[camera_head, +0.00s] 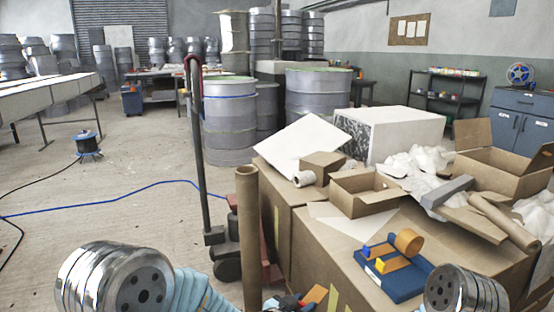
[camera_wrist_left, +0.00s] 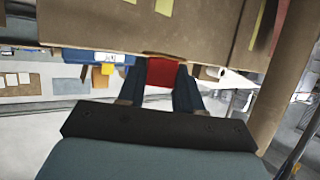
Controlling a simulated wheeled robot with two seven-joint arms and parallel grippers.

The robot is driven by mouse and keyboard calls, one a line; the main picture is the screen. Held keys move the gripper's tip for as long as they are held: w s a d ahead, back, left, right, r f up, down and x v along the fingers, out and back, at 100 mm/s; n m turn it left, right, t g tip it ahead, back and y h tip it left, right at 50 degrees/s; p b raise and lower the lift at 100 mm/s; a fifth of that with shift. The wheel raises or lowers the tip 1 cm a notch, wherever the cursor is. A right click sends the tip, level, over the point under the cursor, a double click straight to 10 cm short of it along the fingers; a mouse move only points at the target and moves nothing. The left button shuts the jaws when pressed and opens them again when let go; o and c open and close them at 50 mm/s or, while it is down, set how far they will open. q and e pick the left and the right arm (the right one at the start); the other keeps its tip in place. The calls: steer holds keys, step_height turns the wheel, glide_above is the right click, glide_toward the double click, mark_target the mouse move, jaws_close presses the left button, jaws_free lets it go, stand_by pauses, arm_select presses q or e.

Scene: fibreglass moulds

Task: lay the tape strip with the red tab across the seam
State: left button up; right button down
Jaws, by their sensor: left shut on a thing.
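My left gripper (camera_head: 296,301) is at the bottom edge of the head view, in front of the near cardboard box (camera_head: 385,235). In the left wrist view its two dark blue fingers (camera_wrist_left: 168,84) are shut on the red tab (camera_wrist_left: 164,73). An orange strip (camera_head: 316,293) shows beside the gripper in the head view; most of the held strip is hidden. A blue block (camera_head: 405,282) on the box carries orange strips with a blue tab (camera_head: 366,251) and a yellow tab (camera_head: 380,266). I cannot make out the seam clearly. My right gripper is out of view.
An orange tape roll (camera_head: 408,241) stands on the blue block. A tall cardboard tube (camera_head: 248,235) stands left of the gripper. Open cartons (camera_head: 365,193), a grey bar (camera_head: 447,192) and white wrapping (camera_head: 415,168) crowd the box top. The floor at left is mostly clear.

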arm_select(q)
steer(key=a+f+n+y, duration=0.1)
steer(key=a, duration=0.2)
steer(key=a+f+n+t+y, duration=0.1)
steer(key=a+f, duration=0.1)
steer(key=a, duration=0.2)
steer(key=w+a+f+n+t+y, duration=0.1)
steer(key=a, duration=0.3)
steer(key=shift+a+f, duration=0.2)
steer(key=shift+f, duration=0.05)
steer(key=a+n+y, duration=0.1)
steer(key=a, duration=0.4)
steer(key=s+a+f+n+y, duration=0.1)
steer(key=a+n+y, duration=0.1)
steer(key=a, duration=0.3)
steer(key=s+a+f+n+t+y, duration=0.1)
steer(key=a+y, duration=0.1)
steer(key=a, duration=0.3)
steer(key=shift+s+a+n, duration=0.1)
steer(key=shift+a+n, duration=0.05)
steer(key=shift+n, duration=0.25)
steer(key=shift+c, duration=0.2)
steer(key=shift+a, duration=0.1)
jaws_close()
steer(key=shift+f, duration=0.1)
